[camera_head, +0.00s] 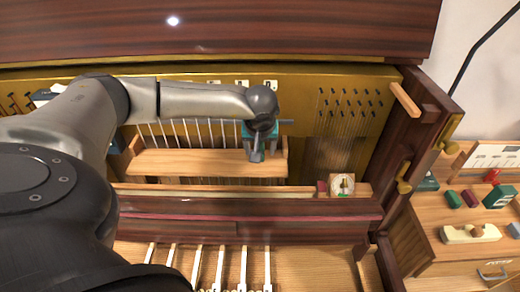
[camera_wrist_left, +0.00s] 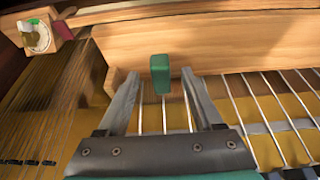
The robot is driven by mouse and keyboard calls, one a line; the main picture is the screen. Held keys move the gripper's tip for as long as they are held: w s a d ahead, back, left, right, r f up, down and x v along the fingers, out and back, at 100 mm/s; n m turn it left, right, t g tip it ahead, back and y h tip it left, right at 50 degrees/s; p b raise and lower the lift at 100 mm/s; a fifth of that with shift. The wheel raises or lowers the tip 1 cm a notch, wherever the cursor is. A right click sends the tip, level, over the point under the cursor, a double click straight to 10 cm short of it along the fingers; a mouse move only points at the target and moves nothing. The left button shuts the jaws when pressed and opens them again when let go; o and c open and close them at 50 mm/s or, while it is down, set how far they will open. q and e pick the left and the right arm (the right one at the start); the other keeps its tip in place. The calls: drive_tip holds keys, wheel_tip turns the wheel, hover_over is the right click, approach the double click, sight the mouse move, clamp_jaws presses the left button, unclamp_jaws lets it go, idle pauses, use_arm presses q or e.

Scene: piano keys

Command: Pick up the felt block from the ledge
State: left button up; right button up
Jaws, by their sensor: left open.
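A green felt block (camera_wrist_left: 160,73) stands against the edge of the light wooden ledge (camera_wrist_left: 240,30) in the left wrist view. In the head view the ledge (camera_head: 180,163) runs across the inside of the piano, and my left gripper hides the green block. My left gripper (camera_head: 256,152) reaches down over the right end of the ledge. In the left wrist view its two grey fingers (camera_wrist_left: 156,78) are spread, one on each side of the block, with gaps between. My right gripper is not in view.
A small dial (camera_head: 342,185) and a maroon block (camera_head: 321,187) sit right of the ledge. Strings (camera_head: 190,132) run behind it. A side cabinet (camera_head: 440,255) holds green and maroon blocks and a red piece (camera_head: 492,175). Dark wooden rails lie in front.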

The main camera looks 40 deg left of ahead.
use_arm(q)
drive_tip(key=shift+w+a+f, duration=0.15)
drive_tip(key=shift+a+f, duration=0.05)
drive_tip(key=shift+f, duration=0.5)
drive_tip(key=shift+c, duration=0.2)
clamp_jaws()
